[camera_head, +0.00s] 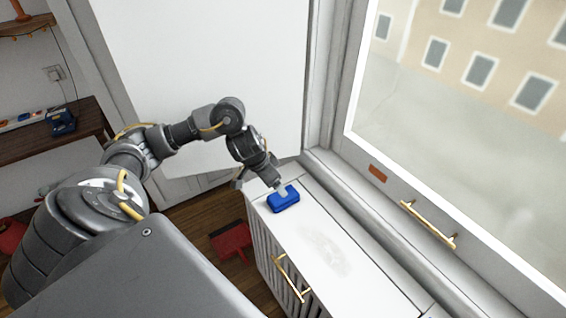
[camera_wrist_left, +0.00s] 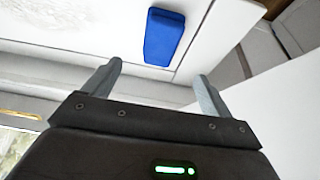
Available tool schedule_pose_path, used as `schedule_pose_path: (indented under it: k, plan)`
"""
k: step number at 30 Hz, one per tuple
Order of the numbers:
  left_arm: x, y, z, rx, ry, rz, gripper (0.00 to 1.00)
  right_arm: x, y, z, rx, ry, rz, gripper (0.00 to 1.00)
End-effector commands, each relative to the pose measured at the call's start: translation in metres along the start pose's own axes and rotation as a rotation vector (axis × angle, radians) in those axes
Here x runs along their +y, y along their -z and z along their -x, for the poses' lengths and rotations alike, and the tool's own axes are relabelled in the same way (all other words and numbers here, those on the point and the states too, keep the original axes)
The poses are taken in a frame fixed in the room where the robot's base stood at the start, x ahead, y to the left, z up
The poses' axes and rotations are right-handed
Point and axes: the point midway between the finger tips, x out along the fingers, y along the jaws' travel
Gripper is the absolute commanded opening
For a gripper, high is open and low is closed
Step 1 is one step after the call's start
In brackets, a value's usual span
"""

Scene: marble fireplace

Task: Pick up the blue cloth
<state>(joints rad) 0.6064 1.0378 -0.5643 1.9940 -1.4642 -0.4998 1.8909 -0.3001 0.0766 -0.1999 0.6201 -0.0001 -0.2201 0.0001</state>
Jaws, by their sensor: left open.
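The blue cloth (camera_head: 284,201) looks like a small, thick folded block. It lies on the far end of the white cabinet top (camera_head: 318,240), near the window. It also shows in the left wrist view (camera_wrist_left: 164,38), at the top, just beyond the fingertips. My left gripper (camera_head: 278,187) is over the cloth and hides a little of its upper edge. In the left wrist view the left gripper (camera_wrist_left: 158,72) has its two fingers wide apart with nothing between them. My right gripper is not in view.
A window (camera_head: 460,130) with a gold handle (camera_head: 428,224) borders the cabinet on the right. A white panel (camera_head: 215,70) stands behind my arm. A grey smudge marks the clear cabinet top. A red dustpan-like object (camera_head: 232,241) is on the wooden floor.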

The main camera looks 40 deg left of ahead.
Motion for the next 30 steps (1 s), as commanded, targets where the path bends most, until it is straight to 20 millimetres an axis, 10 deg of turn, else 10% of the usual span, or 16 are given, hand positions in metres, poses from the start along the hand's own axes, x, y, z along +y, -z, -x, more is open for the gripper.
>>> schedule_pose_path:
  k: [30]
  plan:
    - [-0.001,-0.002,-0.105,0.003,-0.002,-0.001,0.85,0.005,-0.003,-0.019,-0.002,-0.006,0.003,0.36]
